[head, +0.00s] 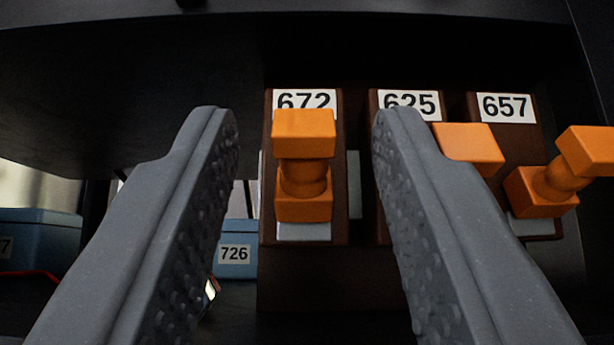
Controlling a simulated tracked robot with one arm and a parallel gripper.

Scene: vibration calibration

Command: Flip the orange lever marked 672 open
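The orange lever marked 672 (304,135) stands in the middle of the head view, on a dark brown block (268,190) whose white label reads 672. The lever has a square top, a round neck and a square lower part, and its handle points toward me. My gripper (305,120) is open. Its two grey fingers frame the lever on the left and right, with visible gaps on both sides. In the picture, neither finger touches the lever. How far the fingertips are from the lever in depth is hard to tell.
Right of it are the block marked 625 with its orange lever (468,144), partly hidden by my right finger, and the block marked 657 with an orange lever (555,178) turned sideways. A blue box marked 726 (236,267) and another blue box (40,240) lie lower left.

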